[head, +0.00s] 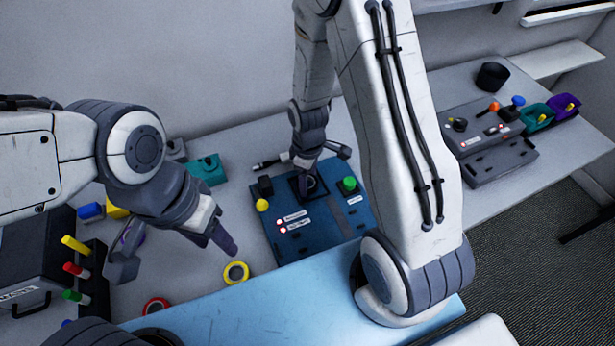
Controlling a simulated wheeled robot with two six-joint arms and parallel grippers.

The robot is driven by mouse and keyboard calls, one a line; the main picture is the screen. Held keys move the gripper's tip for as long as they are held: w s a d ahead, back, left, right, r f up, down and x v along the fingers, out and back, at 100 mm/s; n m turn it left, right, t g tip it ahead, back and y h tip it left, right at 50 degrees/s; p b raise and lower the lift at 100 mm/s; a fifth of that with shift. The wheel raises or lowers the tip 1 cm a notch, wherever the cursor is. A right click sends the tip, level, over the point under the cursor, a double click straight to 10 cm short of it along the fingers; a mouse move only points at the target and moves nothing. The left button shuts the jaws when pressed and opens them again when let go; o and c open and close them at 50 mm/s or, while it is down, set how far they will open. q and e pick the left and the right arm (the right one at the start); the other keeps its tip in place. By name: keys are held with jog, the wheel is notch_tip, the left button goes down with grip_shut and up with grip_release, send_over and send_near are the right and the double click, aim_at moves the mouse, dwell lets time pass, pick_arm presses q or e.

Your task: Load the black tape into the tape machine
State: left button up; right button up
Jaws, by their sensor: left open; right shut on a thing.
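The tape machine appears to be the blue panel (335,221) in the middle of the table, with a dark square recess under my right gripper. My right gripper (308,178) points down at this recess and is shut on a dark thing, apparently the black tape (313,186). The fingers and shadow hide most of it, so I cannot tell whether it is seated. My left gripper (172,249) is open and empty, above the table left of the machine.
A yellow tape roll (236,263) and a red tape roll (157,301) lie left of the machine. A green knob (348,184) and a yellow knob (262,205) stick up from the panel. A black case (30,255) stands far left. A grey control box (485,135) sits at right.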

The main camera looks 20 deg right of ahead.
jog(key=shift+f, duration=0.1)
jog(key=shift+f, duration=0.1)
jog(key=o, duration=1)
jog(key=shift+o, duration=0.2)
notch_tip(320, 180, up, 12)
jog(key=b, duration=0.1)
jog(key=s+a+r, duration=0.2)
jog(key=s+a, duration=0.2)
jog(key=s, duration=0.2)
jog(key=s+a+r+m, duration=0.1)
jog(key=s+a+r, duration=0.2)
jog(key=s, duration=0.3)
jog(key=s+a+r+m+y, duration=0.1)
jog(key=s+a+r, duration=0.2)
jog(key=s+a, duration=0.2)
jog(key=shift+s+a, duration=0.35)
jog(key=shift+s, duration=0.25)
